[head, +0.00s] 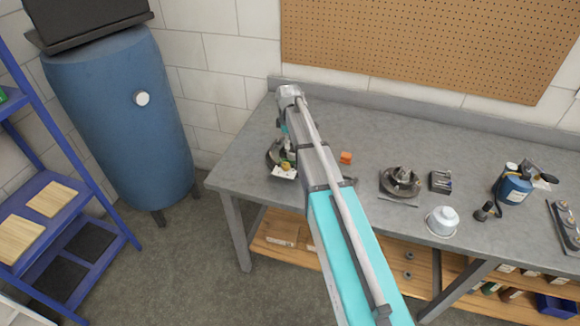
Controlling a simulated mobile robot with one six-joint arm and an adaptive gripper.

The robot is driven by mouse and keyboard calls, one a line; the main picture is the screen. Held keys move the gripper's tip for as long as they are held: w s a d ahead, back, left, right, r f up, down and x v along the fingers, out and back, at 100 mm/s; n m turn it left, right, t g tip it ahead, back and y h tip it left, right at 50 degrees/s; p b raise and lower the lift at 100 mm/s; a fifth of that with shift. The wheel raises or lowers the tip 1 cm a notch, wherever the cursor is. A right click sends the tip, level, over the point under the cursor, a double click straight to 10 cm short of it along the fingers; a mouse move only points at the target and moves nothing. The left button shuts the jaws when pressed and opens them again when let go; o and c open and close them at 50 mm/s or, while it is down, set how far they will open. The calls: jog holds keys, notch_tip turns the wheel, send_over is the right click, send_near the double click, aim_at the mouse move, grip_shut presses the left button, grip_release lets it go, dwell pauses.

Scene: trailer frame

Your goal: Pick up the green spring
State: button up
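My arm reaches over the grey workbench (352,125), and its end points down near the bench's left end. My gripper (277,154) appears as a small dark shape there, partly hidden by my arm; its fingers are too small to tell open from shut. Just below it, a small white tray (284,174) lies on the bench with tiny yellow and greenish bits at its back edge. I cannot make out the green spring for certain; it may be among these bits or hidden by my arm and gripper.
A pegboard (430,45) hangs behind. A blue tank (120,120) and blue shelf (75,215) stand left.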

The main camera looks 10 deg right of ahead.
aim_at(290, 162)
jog(key=shift+f+b, duration=1.4)
jog(key=shift+f, duration=0.3)
jog(key=shift+f, duration=0.1)
jog(key=shift+s+d+f+b, duration=0.1)
jog(key=shift+s+f+b, duration=0.05)
jog(key=shift+f+b, duration=2.45)
jog(key=shift+r, duration=0.1)
grip_shut()
